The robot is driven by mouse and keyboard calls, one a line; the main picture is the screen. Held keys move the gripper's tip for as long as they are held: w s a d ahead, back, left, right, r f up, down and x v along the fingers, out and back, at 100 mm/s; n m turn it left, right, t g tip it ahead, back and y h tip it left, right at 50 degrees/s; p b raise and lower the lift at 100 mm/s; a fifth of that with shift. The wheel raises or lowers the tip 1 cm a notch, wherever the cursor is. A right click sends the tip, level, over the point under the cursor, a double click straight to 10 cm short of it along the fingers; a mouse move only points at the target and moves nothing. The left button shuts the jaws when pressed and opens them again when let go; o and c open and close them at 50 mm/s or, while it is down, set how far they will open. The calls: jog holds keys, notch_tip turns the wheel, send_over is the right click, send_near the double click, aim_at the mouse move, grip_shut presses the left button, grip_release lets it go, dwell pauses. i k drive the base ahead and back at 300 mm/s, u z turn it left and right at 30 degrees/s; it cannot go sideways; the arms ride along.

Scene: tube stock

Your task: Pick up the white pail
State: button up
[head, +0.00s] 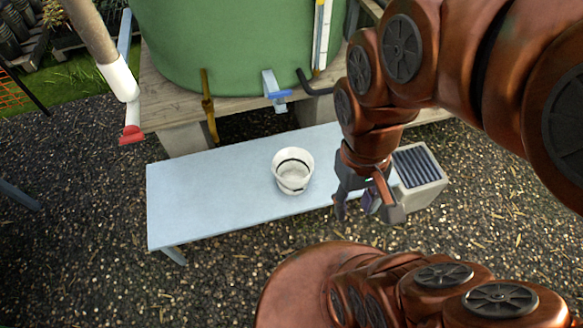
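The white pail (292,173) stands upright on the pale blue bench (215,195), right of the bench's middle. It is open at the top, looks empty inside, and its dark handle lies across the opening. My gripper (368,213) hangs to the right of the pail at the bench's front right part, pointing down. Its fingers are spread apart and do not touch the pail. A small purple patch shows between the fingers; I cannot tell what it is. My wrist hides the bench's right end.
A green tank (235,45) on a wooden stand is behind the bench, with a blue-handled tap (272,90) above the bench's back edge. A grey box with a slatted top (420,185) is right of my gripper.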

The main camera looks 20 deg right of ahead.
aim_at(293, 169)
jog(key=u, duration=3.15)
jog(key=k, duration=1.55)
jog(key=z, duration=1.2)
